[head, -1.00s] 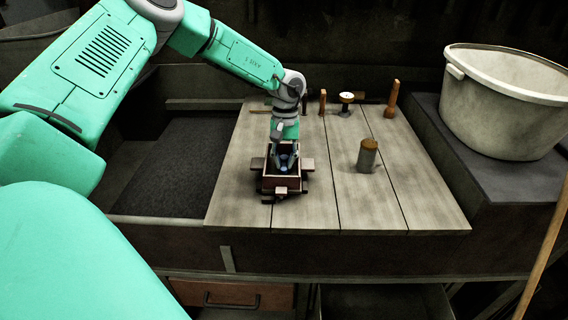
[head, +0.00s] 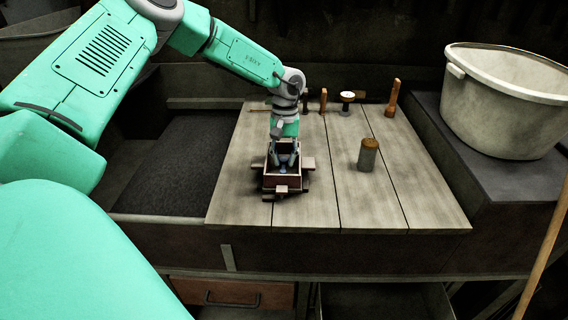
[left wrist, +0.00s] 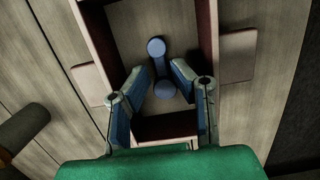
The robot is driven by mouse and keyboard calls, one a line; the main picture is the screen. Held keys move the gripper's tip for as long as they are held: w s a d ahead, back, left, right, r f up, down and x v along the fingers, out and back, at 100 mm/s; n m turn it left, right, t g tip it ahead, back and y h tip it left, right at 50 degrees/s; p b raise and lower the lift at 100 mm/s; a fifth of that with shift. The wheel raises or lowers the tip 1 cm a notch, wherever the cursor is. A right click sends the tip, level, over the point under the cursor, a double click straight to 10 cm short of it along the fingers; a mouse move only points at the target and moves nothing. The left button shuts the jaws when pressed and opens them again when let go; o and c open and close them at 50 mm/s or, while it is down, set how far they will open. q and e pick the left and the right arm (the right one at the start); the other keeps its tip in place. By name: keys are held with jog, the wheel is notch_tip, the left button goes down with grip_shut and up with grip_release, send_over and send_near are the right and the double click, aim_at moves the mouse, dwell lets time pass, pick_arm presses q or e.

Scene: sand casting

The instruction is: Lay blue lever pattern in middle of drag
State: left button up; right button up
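The drag (head: 282,184) is a small dark red open box with side lugs on the board; its walls also show in the left wrist view (left wrist: 208,40). The blue lever pattern (left wrist: 160,66) lies inside it, with a round boss at each end, on the pale floor. My left gripper (head: 285,160) points down into the drag. Its fingers (left wrist: 162,70) are open, one on each side of the lever, with a visible gap at the tips. In the head view the gripper partly hides the drag's inside. My right gripper is not in view.
A grey cylinder with a brown top (head: 368,155) stands right of the drag. Several small tools, including a wooden-handled one (head: 392,98), stand along the back of the board. A dark sand bin (head: 170,170) is at left, a large pale bucket (head: 505,110) at right.

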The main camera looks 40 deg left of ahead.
aim_at(284, 159)
pick_arm(q)
notch_tip(284, 159, up, 10)
jog(key=w+a+b, duration=0.1)
jog(key=shift+w+r, duration=0.15)
jog(key=shift+r, duration=0.05)
jog(key=shift+a, duration=0.1)
dwell(0.3)
